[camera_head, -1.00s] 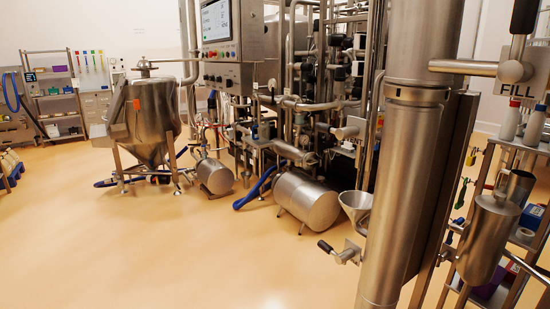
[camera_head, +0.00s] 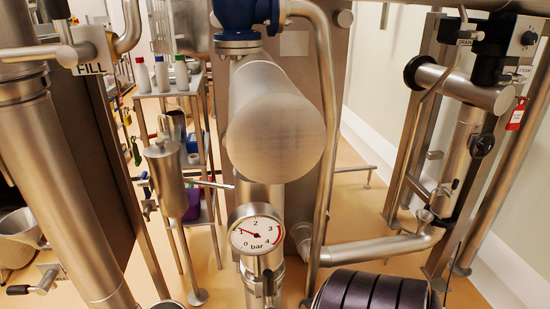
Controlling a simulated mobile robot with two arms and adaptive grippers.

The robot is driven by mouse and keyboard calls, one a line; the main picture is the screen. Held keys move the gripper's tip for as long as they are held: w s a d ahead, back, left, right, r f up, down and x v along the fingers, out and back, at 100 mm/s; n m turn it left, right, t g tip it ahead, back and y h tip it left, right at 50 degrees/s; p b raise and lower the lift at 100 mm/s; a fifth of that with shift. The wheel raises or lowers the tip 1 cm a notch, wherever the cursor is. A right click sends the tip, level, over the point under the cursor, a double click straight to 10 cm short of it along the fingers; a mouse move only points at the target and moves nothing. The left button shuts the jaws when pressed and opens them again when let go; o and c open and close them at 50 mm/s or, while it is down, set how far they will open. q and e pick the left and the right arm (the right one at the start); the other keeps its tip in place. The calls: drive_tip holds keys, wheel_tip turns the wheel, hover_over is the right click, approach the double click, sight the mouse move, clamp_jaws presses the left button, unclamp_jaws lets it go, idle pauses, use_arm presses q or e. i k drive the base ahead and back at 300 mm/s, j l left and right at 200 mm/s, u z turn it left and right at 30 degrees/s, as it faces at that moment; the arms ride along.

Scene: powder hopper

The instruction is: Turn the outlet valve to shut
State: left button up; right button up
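No part is marked as the outlet valve, and I cannot tell which fitting it is. A lever with a black grip (camera_head: 30,284) sticks out low at the left edge beside a metal funnel (camera_head: 16,238). A small valve with a thin handle (camera_head: 446,190) sits on the right pipework above a small cup. A black round knob (camera_head: 481,145) is on the right upright pipe. A blue valve body (camera_head: 237,16) is at the top centre, cut off by the frame edge. Neither of my grippers is in view.
A large steel cylinder (camera_head: 275,130) fills the centre, with a pressure gauge (camera_head: 256,232) below it. A dark ribbed cylinder (camera_head: 372,291) lies at the bottom. A thick column (camera_head: 60,180) blocks the left. A bottle shelf (camera_head: 165,93) stands behind. Bare floor (camera_head: 350,195) shows between the pipes.

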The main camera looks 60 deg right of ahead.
sight(267, 292)
drive_tip(key=k+z, duration=0.1)
drive_tip(key=z, duration=1.65)
